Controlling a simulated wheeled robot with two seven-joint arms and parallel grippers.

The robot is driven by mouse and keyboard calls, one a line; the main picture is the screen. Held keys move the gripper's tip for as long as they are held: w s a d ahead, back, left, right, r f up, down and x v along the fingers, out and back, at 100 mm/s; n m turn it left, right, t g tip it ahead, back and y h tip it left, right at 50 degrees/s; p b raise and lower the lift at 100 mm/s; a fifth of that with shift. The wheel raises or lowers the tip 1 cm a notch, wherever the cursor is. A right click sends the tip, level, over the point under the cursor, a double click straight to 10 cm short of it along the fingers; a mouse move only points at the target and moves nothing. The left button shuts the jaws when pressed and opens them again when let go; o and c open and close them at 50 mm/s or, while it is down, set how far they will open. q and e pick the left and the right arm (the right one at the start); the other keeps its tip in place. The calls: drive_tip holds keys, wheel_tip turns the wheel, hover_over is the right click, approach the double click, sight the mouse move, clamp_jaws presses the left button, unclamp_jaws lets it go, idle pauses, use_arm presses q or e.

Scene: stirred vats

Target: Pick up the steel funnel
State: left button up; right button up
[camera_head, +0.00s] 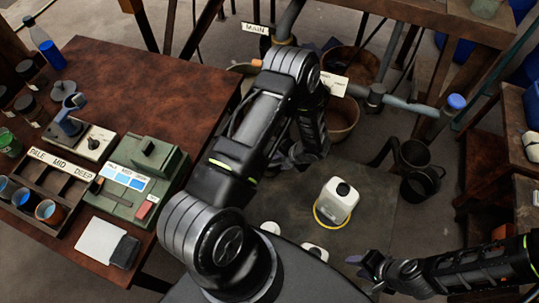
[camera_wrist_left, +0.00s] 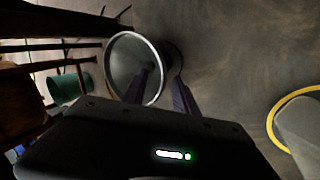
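The steel funnel (camera_wrist_left: 112,72) shows in the left wrist view as a grey round rim with a hollow inside, beyond my left gripper. My left gripper (camera_wrist_left: 160,76) has its two fingers apart; one overlaps the funnel's mouth and the other lies just right of its wall. I cannot tell whether they touch it. In the head view my left gripper (camera_head: 295,158) hangs low over the floor mat, and I cannot make out the funnel there, likely behind my arm. My right gripper (camera_head: 362,270) is at the lower right, fingers apart and empty.
A white jug (camera_head: 338,200) stands in a yellow ring on the dark mat (camera_head: 378,205). Buckets (camera_head: 342,118) and a grey pipe (camera_head: 405,104) with a blue cap lie behind. A brown table (camera_head: 150,85) with a green box (camera_head: 135,185) and trays fills the left.

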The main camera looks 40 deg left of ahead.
use_arm(q)
drive_tip(key=shift+a+f, duration=0.35)
drive_tip(key=shift+f, duration=0.25)
clamp_jaws()
idle(0.3)
